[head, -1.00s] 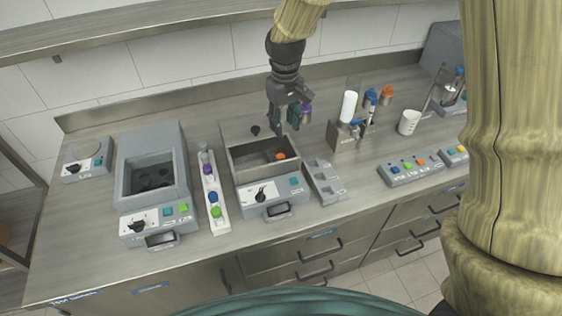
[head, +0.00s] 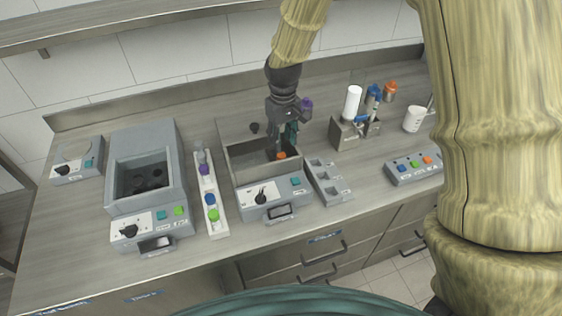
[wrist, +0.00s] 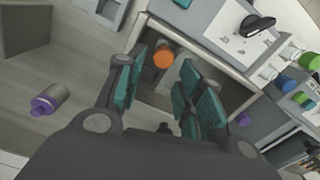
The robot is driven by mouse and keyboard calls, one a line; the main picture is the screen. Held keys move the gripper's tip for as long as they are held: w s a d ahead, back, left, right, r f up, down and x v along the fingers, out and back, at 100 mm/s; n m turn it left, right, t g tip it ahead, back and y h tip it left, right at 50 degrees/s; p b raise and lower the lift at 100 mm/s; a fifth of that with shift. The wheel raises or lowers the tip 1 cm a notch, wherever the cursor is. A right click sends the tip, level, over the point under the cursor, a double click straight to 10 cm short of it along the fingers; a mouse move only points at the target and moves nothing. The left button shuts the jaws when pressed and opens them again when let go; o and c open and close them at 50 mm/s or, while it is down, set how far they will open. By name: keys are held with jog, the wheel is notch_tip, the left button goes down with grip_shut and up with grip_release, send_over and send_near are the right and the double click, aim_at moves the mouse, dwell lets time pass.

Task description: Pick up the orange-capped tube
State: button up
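The orange-capped tube (head: 281,155) is in the open box (head: 235,163) of the middle machine, near its right end. Only its round orange cap shows clearly; the body is hidden below. My gripper (head: 284,140) is directly above it, pointing down into the box. In the wrist view the orange cap (wrist: 163,57) lies between the teal finger pads of my gripper (wrist: 161,72), slightly toward their tips. The fingers are apart and hold nothing; I see no contact with the cap.
The box walls stand close around my fingers. A purple-capped bottle (wrist: 47,100) is just outside the box. A white rack (head: 219,229) with several capped tubes stands left, a grey slotted tray (head: 334,197) right. An orange-topped bottle (head: 389,86) is at the back right.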

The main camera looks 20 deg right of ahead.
aim_at(281, 154)
jog(key=shift+a+f+p, duration=0.15)
jog(key=shift+f+p, duration=0.45)
jog(key=shift+f, duration=0.3)
jog(key=shift+a+f+p, duration=0.1)
jog(key=shift+f+p, duration=0.45)
jog(key=shift+f, duration=0.3)
jog(key=shift+f+p, duration=0.35)
jog(key=shift+f, duration=0.85)
jog(key=c, duration=0.8)
